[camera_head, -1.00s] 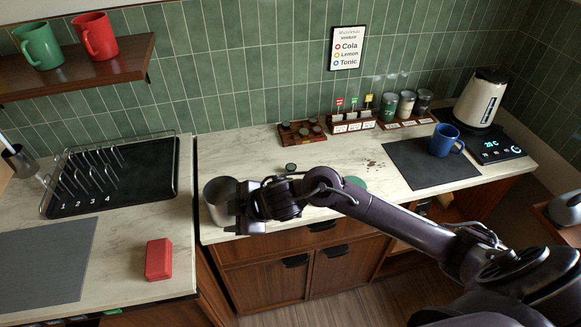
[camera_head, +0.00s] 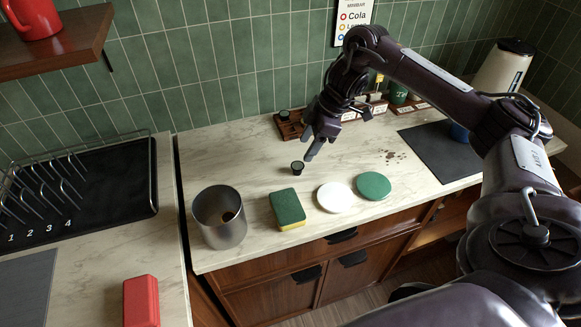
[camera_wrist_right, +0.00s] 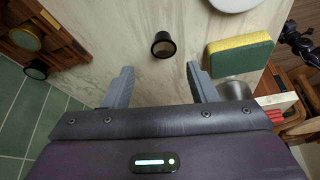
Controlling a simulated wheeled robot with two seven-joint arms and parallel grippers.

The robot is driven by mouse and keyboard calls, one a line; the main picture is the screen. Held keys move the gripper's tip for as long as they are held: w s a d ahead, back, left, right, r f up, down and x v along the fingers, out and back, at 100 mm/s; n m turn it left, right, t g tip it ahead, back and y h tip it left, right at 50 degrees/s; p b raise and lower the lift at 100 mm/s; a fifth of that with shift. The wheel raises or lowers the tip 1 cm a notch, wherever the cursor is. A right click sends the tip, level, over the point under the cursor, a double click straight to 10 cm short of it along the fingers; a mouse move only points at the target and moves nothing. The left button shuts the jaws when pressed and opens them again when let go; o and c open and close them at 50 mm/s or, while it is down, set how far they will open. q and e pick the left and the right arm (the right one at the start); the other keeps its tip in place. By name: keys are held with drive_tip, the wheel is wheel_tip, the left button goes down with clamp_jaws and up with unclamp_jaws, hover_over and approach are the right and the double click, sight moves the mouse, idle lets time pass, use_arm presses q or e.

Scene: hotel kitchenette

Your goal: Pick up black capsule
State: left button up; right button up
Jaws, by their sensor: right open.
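My right gripper (camera_head: 308,147) is above the counter close to the capsule, pointing down. Its fingers (camera_wrist_right: 159,78) are apart with nothing between them. My left gripper is not in view.
A green and yellow sponge (camera_head: 287,209), a white disc (camera_head: 335,197) and a green disc (camera_head: 373,186) lie in front of the capsule. A metal bin (camera_head: 220,222) stands to the left. A wooden capsule holder (camera_head: 288,127) is behind, partly hidden by my arm.

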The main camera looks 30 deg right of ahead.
sight(295, 165)
drive_tip(key=shift+s+a+f, duration=0.2)
drive_tip(key=shift+s+f, duration=0.05)
drive_tip(key=shift+f, duration=0.2)
drive_tip(key=shift+s+a+f, duration=0.2)
drive_tip(key=shift+f, duration=0.2)
drive_tip(key=b+x, duration=0.1)
drive_tip(key=x, duration=0.1)
drive_tip(key=shift+w+a+f, duration=0.1)
drive_tip(key=shift+w+f, duration=0.1)
drive_tip(key=shift+f, duration=0.15)
drive_tip(key=shift+w+p+x, duration=0.2)
drive_tip(key=shift+p+x, duration=0.15)
drive_tip(key=shift+x, duration=0.6)
drive_tip(key=shift+s+f, duration=0.1)
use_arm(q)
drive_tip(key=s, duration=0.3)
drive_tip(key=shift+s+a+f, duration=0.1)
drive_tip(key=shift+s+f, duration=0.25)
use_arm(e)
drive_tip(key=c, duration=0.9)
